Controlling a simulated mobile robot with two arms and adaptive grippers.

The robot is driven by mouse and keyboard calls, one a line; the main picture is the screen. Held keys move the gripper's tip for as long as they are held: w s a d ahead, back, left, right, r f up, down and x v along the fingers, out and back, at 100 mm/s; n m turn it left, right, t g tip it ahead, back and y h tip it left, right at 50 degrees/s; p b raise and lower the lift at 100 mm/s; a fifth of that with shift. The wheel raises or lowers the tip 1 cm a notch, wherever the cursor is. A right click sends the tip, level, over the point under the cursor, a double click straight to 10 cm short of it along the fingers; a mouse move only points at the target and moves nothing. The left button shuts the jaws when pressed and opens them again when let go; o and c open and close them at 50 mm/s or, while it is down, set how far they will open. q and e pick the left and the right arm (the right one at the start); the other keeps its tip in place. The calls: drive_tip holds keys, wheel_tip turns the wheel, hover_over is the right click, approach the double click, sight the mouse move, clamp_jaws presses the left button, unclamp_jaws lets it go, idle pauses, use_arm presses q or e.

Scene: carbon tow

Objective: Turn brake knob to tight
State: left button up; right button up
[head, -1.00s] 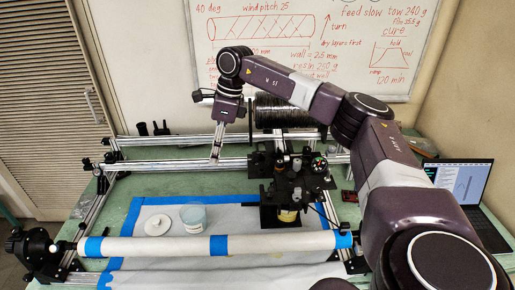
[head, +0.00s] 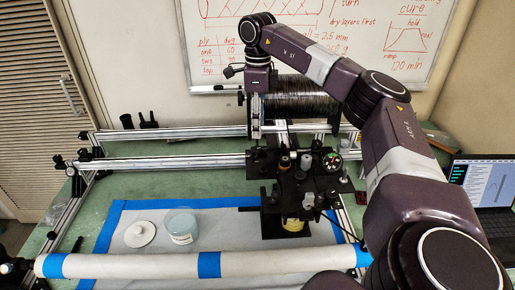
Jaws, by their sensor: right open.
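The spool of black tow (head: 303,106) sits on the winding frame behind the black carriage (head: 290,185). My right gripper (head: 256,132) points down at the left end of the spool, fingers open. It covers that end, and I cannot tell whether it touches anything. I cannot make out a brake knob for certain; a part at the spool's left end would be hidden behind the gripper. A small round dial with coloured marks (head: 332,162) is on the right side of the carriage. My left gripper is not in view.
A white mandrel with blue tape bands (head: 130,266) crosses the front. Behind it, a cup (head: 181,226) and a white lid (head: 140,234) rest on the sheet. Metal rails (head: 165,163) span the table. A laptop (head: 482,185) stands at the right; a whiteboard is behind.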

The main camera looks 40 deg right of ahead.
sight(258, 148)
drive_tip(key=shift+w+d+f, duration=0.15)
drive_tip(key=shift+f, duration=0.35)
drive_tip(key=f+p, duration=0.1)
drive_tip(key=f, duration=0.2)
drive_tip(key=f+p, duration=0.1)
drive_tip(key=f, duration=0.2)
drive_tip(key=shift+s+a+f, duration=0.2)
drive_tip(key=shift+f, duration=0.3)
drive_tip(key=shift+r, duration=0.1)
drive_tip(key=shift+c, duration=1.2)
clamp_jaws()
